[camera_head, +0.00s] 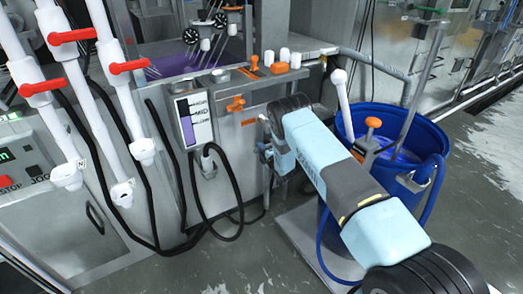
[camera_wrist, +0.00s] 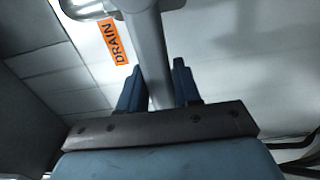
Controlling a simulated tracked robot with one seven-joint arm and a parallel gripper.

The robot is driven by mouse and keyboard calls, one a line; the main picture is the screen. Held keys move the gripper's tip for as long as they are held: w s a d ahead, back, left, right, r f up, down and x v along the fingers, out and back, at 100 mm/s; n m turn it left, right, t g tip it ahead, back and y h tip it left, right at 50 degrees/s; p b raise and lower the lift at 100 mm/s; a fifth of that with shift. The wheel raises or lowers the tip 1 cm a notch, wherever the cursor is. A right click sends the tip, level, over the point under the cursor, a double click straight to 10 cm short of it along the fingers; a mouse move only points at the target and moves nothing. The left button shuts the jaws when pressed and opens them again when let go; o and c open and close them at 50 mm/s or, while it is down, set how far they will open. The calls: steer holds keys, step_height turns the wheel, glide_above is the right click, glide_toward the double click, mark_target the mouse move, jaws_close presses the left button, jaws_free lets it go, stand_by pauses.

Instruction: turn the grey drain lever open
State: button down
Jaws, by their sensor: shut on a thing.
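The grey drain lever (camera_wrist: 149,40) runs down the middle of the wrist view, from a metal fitting (camera_wrist: 92,8) at the top to between my fingers. My gripper (camera_wrist: 158,68) has one blue finger on each side of the lever and is shut on it. An orange DRAIN label (camera_wrist: 113,41) is on the pale panel just left of the lever. In the head view my gripper (camera_head: 266,152) is at the front of the steel machine, below its top ledge.
A blue barrel (camera_head: 375,118) with a blue hose stands right of my arm. White pipes with red handles (camera_head: 128,67) stand at the left. A black cable (camera_head: 238,190) hangs from the machine front. The grey floor in front is open.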

steer(key=shift+d+f, duration=0.1)
steer(key=shift+f, duration=0.1)
steer(key=shift+f+n, duration=0.55)
steer(key=shift+n, duration=0.25)
steer(key=w+d+f+n, duration=0.3)
steer(key=d+f+n, duration=0.3)
steer(key=n, duration=0.8)
steer(key=shift+w+f+n, duration=0.4)
steer(key=shift+f, duration=0.15)
steer(key=shift+d, duration=0.1)
steer(key=c, duration=1.1)
jaws_free()
steer(key=shift+c, duration=0.2)
steer(key=shift+o, duration=1.3)
steer(key=shift+w+r, duration=0.1)
